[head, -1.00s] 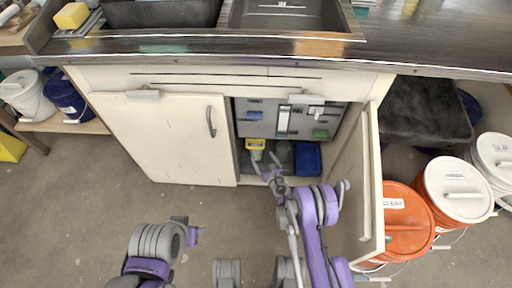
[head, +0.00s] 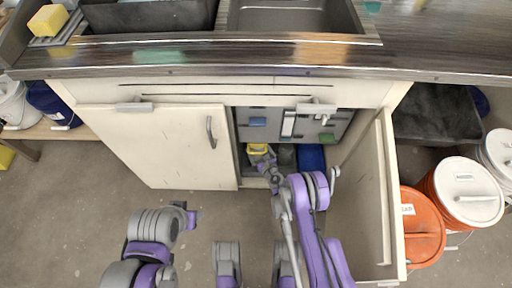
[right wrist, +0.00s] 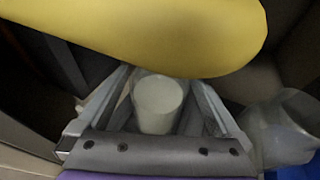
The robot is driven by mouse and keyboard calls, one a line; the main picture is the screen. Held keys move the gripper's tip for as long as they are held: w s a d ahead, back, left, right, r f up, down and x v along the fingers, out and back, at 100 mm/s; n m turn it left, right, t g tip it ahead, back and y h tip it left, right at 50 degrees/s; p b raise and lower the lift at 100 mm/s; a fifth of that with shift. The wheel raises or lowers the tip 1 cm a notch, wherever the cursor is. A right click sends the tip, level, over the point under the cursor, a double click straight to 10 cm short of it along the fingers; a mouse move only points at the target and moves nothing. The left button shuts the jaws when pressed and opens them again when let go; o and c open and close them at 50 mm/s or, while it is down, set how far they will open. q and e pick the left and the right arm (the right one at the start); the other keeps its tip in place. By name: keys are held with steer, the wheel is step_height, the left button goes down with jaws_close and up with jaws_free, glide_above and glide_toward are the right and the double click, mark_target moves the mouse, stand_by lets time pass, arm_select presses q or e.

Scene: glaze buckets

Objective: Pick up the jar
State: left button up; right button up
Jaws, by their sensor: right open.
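A pale, whitish cylindrical jar (right wrist: 160,104) shows in the right wrist view, between the two fingers of my right gripper. My right gripper (head: 263,161) is open and reaches into the open side of the cabinet under the sink. The fingers lie on either side of the jar; I cannot tell whether they touch it. In the head view the jar is hidden or too small to make out. My left gripper (head: 191,216) is outside, in front of the closed cabinet door, and its jaws are too small to read.
A yellow object (right wrist: 150,35) hangs close above the jar; it also shows in the cabinet (head: 257,148). A translucent container (right wrist: 283,122) and a blue bin (head: 311,157) stand to the right. The open door (head: 382,200) flanks my right arm. Orange buckets (head: 422,228) stand beyond it.

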steer(key=shift+w+a+f, duration=0.1)
steer(key=shift+w+a, duration=0.05)
steer(key=shift+w, duration=0.2)
steer(key=shift+s, duration=0.1)
steer(key=shift+c, duration=0.4)
jaws_close()
